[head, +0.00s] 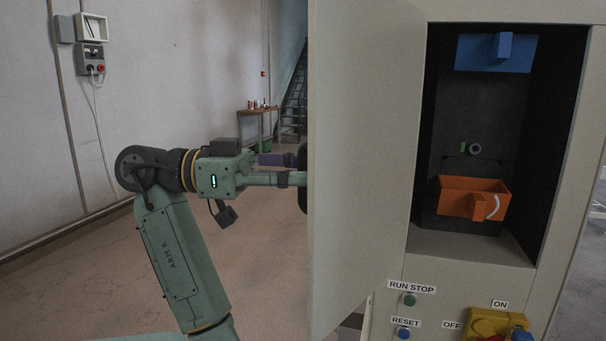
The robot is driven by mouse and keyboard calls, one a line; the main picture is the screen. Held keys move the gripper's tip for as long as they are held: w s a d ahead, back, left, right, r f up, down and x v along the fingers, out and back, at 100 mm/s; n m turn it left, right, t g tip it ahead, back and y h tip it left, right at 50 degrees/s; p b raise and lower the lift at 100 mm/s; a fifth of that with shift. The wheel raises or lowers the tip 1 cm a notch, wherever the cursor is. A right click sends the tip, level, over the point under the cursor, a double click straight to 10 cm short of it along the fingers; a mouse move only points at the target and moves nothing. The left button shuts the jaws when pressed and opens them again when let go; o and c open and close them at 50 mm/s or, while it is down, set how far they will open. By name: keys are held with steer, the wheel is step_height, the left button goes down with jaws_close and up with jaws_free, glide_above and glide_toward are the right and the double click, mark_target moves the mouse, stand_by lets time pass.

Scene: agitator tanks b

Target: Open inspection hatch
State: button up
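The inspection hatch door (365,150), a pale grey panel, stands swung open to the left of a dark cabinet opening (484,115). My gripper (296,178) is at the door's left edge, on its outer side. A dark rounded part (303,190) shows there, partly hidden by the door; I cannot tell whether it is a handle. My fingertips are against or behind this part, and their grip is hidden. Inside the opening, an orange bin-like part (460,195) with a tab sits low and a blue part (482,52) sits at the top.
Below the opening are a green RUN STOP button (409,299), a blue RESET button (403,333) and a yellow ON/OFF switch (487,323). A wall box with cables (90,58) hangs at left. A small table (258,113) and stairs stand far back. The floor at left is clear.

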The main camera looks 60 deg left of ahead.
steer(key=v, duration=1.2)
stand_by(0.6)
